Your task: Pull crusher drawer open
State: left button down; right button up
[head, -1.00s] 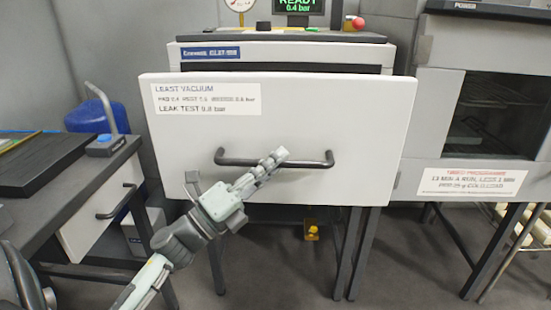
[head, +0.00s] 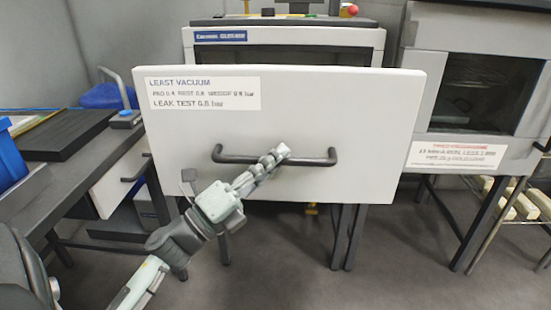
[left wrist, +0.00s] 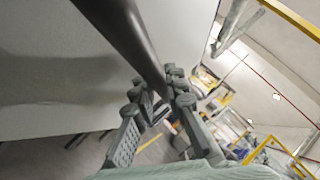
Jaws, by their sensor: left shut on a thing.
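The crusher drawer (head: 370,112) shows its wide white front panel in the head view, with a label at its upper left. A dark bar handle (head: 312,160) runs across its middle. My left gripper (head: 276,157) is shut on the handle near its middle. In the left wrist view the dark handle (left wrist: 125,32) passes between the fingers (left wrist: 155,98), with the white drawer front behind it. The drawer front stands forward of the machine body (head: 290,38). My right gripper is not in view.
A dark bench (head: 70,140) with a blue bin (head: 12,160) stands at the left. A cabinet (head: 480,90) with a dark window stands at the right. Grey floor (head: 300,275) is open below and in front of the drawer.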

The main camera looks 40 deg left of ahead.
pick_arm(q)
jog(key=c, duration=1.5)
grip_release()
jog(key=shift+c, duration=0.2)
jog(key=v, duration=1.2)
